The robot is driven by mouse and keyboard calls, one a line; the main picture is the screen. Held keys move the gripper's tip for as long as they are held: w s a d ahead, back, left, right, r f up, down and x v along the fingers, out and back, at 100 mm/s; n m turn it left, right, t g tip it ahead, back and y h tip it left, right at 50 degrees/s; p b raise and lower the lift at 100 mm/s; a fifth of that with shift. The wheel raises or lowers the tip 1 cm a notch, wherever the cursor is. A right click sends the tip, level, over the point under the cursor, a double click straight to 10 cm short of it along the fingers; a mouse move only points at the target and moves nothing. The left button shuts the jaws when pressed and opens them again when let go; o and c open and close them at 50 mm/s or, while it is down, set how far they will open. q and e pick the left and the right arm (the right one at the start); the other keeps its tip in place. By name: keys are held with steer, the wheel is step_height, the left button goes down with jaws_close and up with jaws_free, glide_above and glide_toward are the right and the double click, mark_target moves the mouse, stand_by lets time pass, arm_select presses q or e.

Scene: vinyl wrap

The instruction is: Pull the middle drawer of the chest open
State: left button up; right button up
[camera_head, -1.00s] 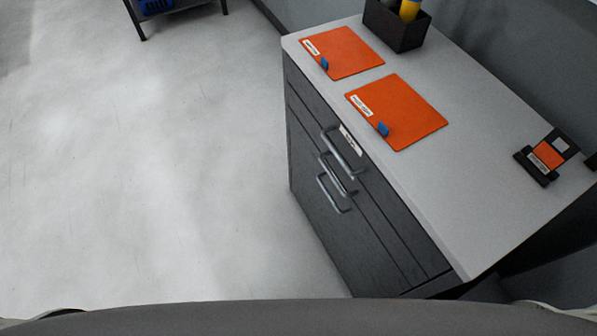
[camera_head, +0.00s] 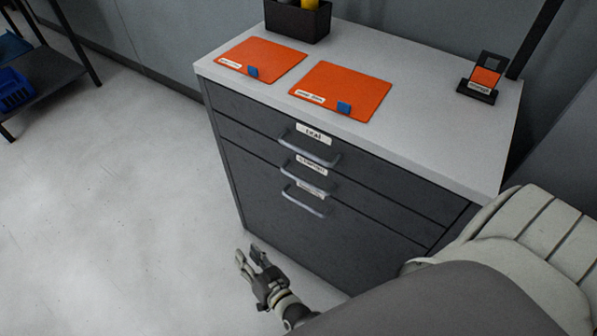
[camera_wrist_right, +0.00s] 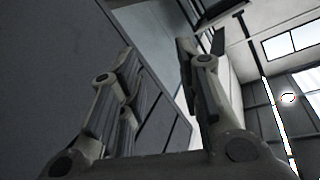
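A dark grey chest (camera_head: 240,195) with a light top shows three drawer fronts in the head view, all closed. The middle drawer (camera_head: 255,143) has a grey bar handle (camera_head: 303,178) with a white label just above it. The top drawer's handle (camera_head: 310,149) is above it and the bottom drawer's handle (camera_head: 304,204) below. My right gripper (camera_head: 249,254) is low in front of the chest, below and left of the handles, touching none of them. Its fingers are apart; the right wrist view also shows the gripper (camera_wrist_right: 155,65) open and empty. My left gripper is out of view.
Two orange folders (camera_head: 265,58) (camera_head: 345,90), a black bin (camera_head: 297,20) and a small black stand (camera_head: 478,88) are on the chest top. A dark shelf with a blue crate (camera_head: 14,88) stands far left. The floor (camera_head: 110,210) left of the chest is clear.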

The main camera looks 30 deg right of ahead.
mark_target(305, 181)
steer(key=w+d+r+m+t+h+b, duration=0.2)
steer(key=r+m+h+b, duration=0.1)
steer(key=r+m+h, duration=0.35)
steer(key=w+d+r+m+t+h+b, duration=0.1)
steer(key=w+r+m+t+h+b, duration=0.2)
steer(key=r+m+h, duration=0.4)
steer(key=s+d+r+m+g+h+b, duration=0.5)
steer(key=s+d+m+g+h+b, duration=0.2)
steer(key=m+g, duration=0.7)
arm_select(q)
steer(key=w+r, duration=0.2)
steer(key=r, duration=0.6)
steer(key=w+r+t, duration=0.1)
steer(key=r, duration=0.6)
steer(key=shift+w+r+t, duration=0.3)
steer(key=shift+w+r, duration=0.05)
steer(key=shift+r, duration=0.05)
arm_select(e)
steer(key=shift+m+t, duration=0.35)
steer(key=shift+t, duration=0.15)
steer(key=x, duration=1)
steer(key=shift+s+d+f, duration=0.15)
steer(key=shift+d+f, duration=0.05)
steer(key=shift+f, duration=0.2)
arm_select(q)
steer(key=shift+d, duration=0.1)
arm_select(e)
steer(key=shift+c, duration=0.5)
jaws_close()
